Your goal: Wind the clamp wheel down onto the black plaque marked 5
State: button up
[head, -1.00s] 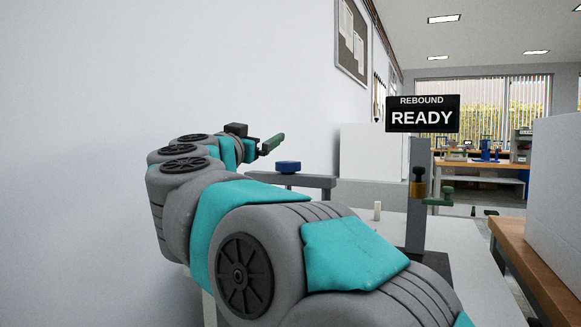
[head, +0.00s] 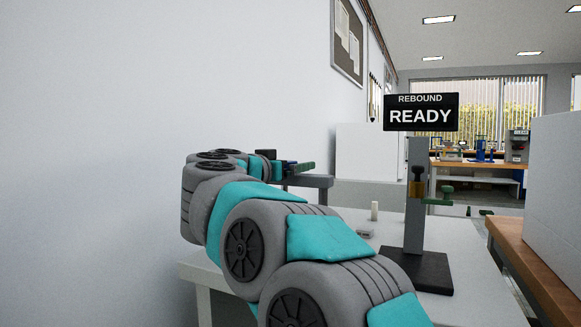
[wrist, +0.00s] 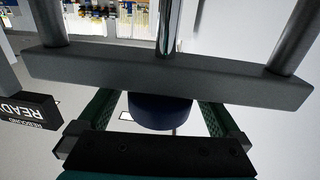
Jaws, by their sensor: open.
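The blue clamp wheel (wrist: 160,112) sits below the grey crossbar (wrist: 100,68) in the wrist view, on the line of a shiny screw (wrist: 168,25). My gripper (wrist: 158,106) is open, with one green finger on each side of the wheel; I cannot tell whether they touch it. In the head view my gripper (head: 298,166) is at the crossbar (head: 320,181), and the wheel is mostly hidden by it. The black plaque marked 5 does not show in either view.
A small white post (head: 374,211) stands between stand and crossbar. A wall is close on the left; a wooden bench (head: 535,265) is at right.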

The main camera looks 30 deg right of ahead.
jog(key=shift+w+d, duration=0.1)
jog(key=shift+d, duration=0.05)
jog(key=shift+c, duration=0.2)
jog(key=c, duration=1.3)
jog(key=shift+r+g+p, duration=0.15)
jog(key=shift+g+p, duration=0.15)
jog(key=shift+p, duration=0.55)
